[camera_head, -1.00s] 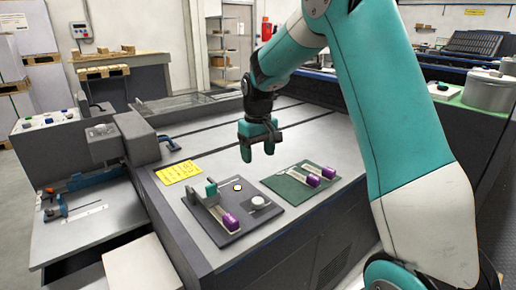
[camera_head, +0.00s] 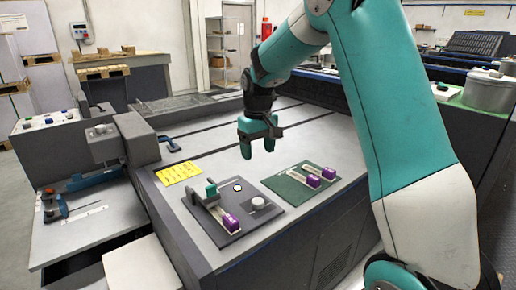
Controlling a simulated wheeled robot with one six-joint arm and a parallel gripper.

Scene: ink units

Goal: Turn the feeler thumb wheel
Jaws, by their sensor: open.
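A dark grey plate (camera_head: 246,231) lies on the machine's flat top. On it are a teal block (camera_head: 211,189) on a slotted mount, a purple block (camera_head: 230,222) at that mount's front end, a round whitish knob (camera_head: 258,203) and a small pale disc (camera_head: 237,188). I cannot tell for sure which of these is the feeler thumb wheel. My gripper (camera_head: 258,153) points down, empty, with its two teal fingers apart. It hangs above the machine top, behind and above the plates, touching nothing.
A green plate (camera_head: 286,191) beside the grey one carries two pale strips with purple ends (camera_head: 313,181). A yellow note (camera_head: 179,172) lies to the left. A grey block-shaped unit (camera_head: 135,138) rises at the machine's left edge. The grey top behind the plates is clear.

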